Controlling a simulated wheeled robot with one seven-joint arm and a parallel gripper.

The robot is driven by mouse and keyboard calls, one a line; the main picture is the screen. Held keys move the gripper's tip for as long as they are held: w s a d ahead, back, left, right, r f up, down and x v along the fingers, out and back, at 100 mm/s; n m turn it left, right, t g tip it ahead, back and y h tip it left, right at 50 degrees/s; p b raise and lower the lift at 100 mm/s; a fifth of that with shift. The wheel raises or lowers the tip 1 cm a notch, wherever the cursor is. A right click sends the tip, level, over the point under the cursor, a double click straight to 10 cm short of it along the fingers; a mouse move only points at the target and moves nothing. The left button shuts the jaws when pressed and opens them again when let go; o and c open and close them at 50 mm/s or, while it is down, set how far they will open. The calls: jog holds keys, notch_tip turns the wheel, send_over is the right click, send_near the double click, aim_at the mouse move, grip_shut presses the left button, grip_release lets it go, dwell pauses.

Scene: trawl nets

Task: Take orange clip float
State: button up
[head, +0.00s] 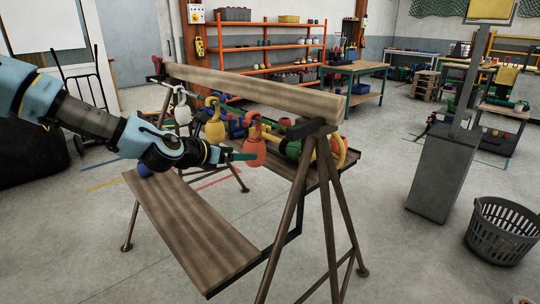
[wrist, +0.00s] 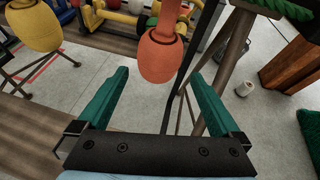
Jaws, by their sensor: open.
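A white clip float (head: 182,110) hangs further left. Behind the beam, a shelf holds several red, blue, green and yellow items. A lower plank (head: 190,225) and the stand's legs (head: 325,210) are close by. A grey post (head: 443,160) and basket (head: 503,230) stand right.

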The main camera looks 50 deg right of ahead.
aim_at(248, 152)
jog(key=p+x, duration=0.1)
jog(key=x, duration=0.4)
jog(key=shift+s+r, duration=0.15)
jog(key=shift+w+p+x, duration=0.15)
jog(key=shift+p+x, duration=0.45)
jog(key=shift+x, duration=0.9)
jog(key=shift+w+p+x, duration=0.15)
jog(key=shift+p+x, duration=0.45)
jog(key=shift+x, duration=0.85)
jog(key=c, duration=1.1)
jog(key=shift+c, duration=0.2)
